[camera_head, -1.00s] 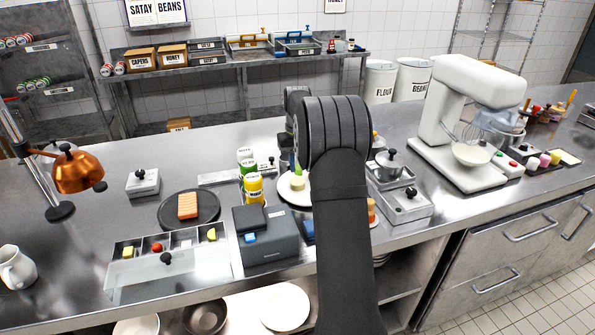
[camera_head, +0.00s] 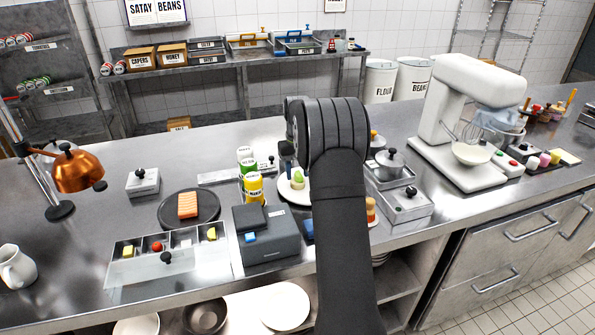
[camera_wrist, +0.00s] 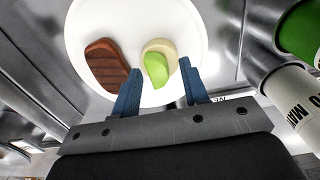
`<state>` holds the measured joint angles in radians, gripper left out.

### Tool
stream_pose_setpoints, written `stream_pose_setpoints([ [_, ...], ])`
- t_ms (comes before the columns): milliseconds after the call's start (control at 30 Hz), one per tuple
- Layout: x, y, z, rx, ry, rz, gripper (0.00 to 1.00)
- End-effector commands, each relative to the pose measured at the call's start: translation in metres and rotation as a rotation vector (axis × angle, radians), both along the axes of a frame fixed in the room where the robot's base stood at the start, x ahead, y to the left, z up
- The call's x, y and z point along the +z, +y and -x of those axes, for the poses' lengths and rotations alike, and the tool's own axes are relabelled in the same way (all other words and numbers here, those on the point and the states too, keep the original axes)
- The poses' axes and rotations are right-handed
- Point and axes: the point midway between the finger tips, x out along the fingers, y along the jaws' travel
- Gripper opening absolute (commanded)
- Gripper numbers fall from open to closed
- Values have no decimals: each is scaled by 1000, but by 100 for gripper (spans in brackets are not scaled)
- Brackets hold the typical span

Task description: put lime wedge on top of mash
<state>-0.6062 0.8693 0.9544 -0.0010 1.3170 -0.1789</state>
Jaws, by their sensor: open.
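The lime wedge (camera_wrist: 157,70) is bright green and lies tilted over the pale round mash (camera_wrist: 150,47) in the wrist view. It appears to rest on the mash. In the head view the green wedge (camera_head: 297,175) shows above the mash (camera_head: 298,185). Both are on a white plate (camera_wrist: 110,17) beside a brown grilled steak (camera_wrist: 104,64). My gripper (camera_wrist: 160,74) is open, with its blue fingers on either side of the wedge and a visible gap to each. In the head view my arm hides the plate's right part.
Sauce bottles (camera_head: 253,188) and a dark grey box (camera_head: 265,236) stand left of the plate. A lidded pot (camera_head: 389,164) and a steel container (camera_head: 405,203) stand to the right. A green-topped bottle (camera_wrist: 300,35) is close to my gripper's right side.

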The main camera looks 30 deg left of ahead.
Motion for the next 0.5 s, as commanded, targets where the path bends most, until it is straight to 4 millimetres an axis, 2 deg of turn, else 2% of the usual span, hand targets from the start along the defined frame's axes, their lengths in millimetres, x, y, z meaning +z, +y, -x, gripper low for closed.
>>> stream_pose_setpoints([
  [167, 22, 0, -1, 0, -4, -2, 41],
  [500, 94, 1, -1, 0, -3, -1, 41],
])
